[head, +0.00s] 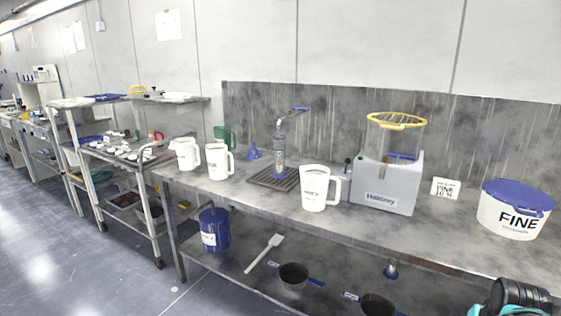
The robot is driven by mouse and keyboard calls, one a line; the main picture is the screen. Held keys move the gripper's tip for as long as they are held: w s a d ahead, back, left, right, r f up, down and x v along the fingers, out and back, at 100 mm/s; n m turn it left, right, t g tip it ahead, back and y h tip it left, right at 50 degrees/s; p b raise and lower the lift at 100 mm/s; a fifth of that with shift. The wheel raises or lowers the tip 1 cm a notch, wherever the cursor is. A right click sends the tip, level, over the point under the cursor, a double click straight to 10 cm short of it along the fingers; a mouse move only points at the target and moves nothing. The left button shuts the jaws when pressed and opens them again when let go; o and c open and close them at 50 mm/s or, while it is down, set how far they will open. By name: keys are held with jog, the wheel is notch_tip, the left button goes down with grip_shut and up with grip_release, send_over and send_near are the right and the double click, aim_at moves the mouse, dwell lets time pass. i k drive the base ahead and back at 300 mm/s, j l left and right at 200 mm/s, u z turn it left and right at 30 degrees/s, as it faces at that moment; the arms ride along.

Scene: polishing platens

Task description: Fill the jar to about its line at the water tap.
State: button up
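A clear jar (395,135) with a yellow rim sits in a grey machine base (388,184) on the bench; something blue shows low inside it. I cannot make out a fill line or a water level. Left of it, a slim upright fixture with a blue lever (298,109), which looks like the water tap, stands at a dark drip grate (262,181). A clear cylinder (279,157) is below its top. A black and teal part of my arm (520,297) shows at the bottom right corner. My gripper's fingers are not in view.
A white jug (314,188) stands between grate and machine. More white jugs (217,162) and a blue funnel (254,152) are left. A white FINE tub (513,212) with blue lid and a small sign (445,188) are right. The lower shelf holds a blue bucket (214,230) and pans (293,275).

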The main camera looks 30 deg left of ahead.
aim_at(299, 109)
jog(key=i+j, duration=0.1)
jog(key=j, duration=1.1)
jog(key=i+j, duration=0.1)
jog(key=j, duration=1.15)
jog(key=i+j, duration=0.1)
jog(key=j, duration=1.1)
jog(key=z, duration=0.05)
